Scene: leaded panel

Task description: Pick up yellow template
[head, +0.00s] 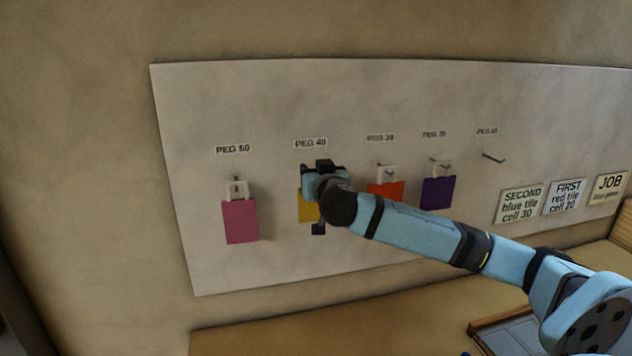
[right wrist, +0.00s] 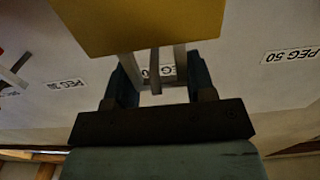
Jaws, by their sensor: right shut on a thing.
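The yellow template (head: 307,206) is at the peg labelled PEG 40 on the pale wall board, mostly behind my right gripper (head: 319,170). In the right wrist view the yellow template (right wrist: 140,22) fills the top of the picture. My right gripper (right wrist: 160,80) is shut on its pale handle, with one dark finger on each side. The peg shows between the handle's two bars; I cannot tell whether the handle still rests on it. My left gripper is in neither view.
A pink template (head: 240,221) hangs to the left, at PEG 50. Orange (head: 384,191) and purple (head: 438,193) templates hang to the right, and the far right peg (head: 493,158) is bare. Cards (head: 519,204) stand at lower right, above a wooden bench (head: 300,335).

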